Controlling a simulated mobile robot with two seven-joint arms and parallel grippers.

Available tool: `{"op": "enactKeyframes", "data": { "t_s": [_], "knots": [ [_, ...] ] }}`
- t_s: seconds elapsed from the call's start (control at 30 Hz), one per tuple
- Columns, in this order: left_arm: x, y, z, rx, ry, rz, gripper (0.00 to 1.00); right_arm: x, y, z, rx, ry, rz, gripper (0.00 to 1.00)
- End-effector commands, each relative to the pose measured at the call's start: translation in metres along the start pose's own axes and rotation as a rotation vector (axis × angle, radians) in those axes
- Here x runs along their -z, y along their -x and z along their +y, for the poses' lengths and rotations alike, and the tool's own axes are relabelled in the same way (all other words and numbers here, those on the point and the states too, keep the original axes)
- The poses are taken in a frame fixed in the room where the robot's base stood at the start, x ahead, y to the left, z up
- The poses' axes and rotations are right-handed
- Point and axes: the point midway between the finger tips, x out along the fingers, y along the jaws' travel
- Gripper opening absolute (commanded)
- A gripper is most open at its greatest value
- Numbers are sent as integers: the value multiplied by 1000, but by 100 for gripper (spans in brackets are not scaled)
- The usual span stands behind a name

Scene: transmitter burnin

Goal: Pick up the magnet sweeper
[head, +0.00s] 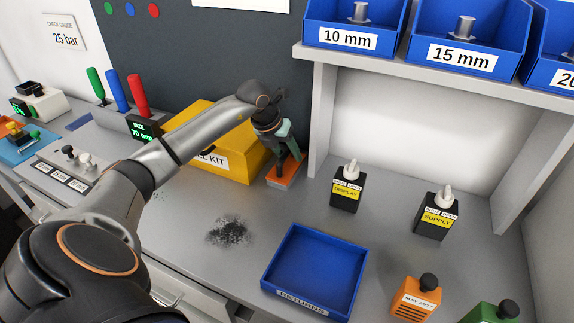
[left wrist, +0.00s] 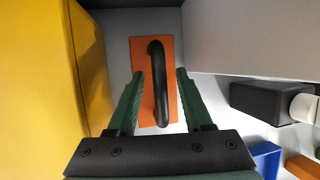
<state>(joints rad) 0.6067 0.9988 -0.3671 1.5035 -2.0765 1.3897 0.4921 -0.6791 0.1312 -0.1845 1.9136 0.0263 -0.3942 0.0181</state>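The magnet sweeper (head: 287,180) is an orange plate with a black handle, standing on the grey bench between the yellow kit box and the shelf's side panel. It also shows in the left wrist view (left wrist: 142,55), with its black loop handle running lengthwise. My left gripper (head: 287,155) points down over the sweeper. In the left wrist view its two green fingers (left wrist: 159,85) are apart, one on each side of the handle, with a gap visible on both sides. How far the fingertips reach down along the handle is hard to tell. My right gripper is not in view.
The yellow kit box (head: 205,115) stands close left of the sweeper, and the shelf's side panel (head: 322,115) close right. A blue returns tray (head: 272,262), a patch of dark filings (head: 230,232) and black display (head: 346,190) and supply (head: 435,215) blocks are nearer or to the right.

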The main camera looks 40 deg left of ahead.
Motion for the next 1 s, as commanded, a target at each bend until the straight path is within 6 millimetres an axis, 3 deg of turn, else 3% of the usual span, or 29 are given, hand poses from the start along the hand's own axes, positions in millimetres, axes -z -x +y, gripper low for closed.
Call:
{"op": "enactKeyframes", "data": {
  "t_s": [0.03,0.43,1.0],
  "knots": [
    [0,0,0,0,0,0,43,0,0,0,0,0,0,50],
    [0,1,0,0,0,0,0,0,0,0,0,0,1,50],
    [0,1,0,-1,1,0,0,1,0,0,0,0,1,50]
  ]
}}
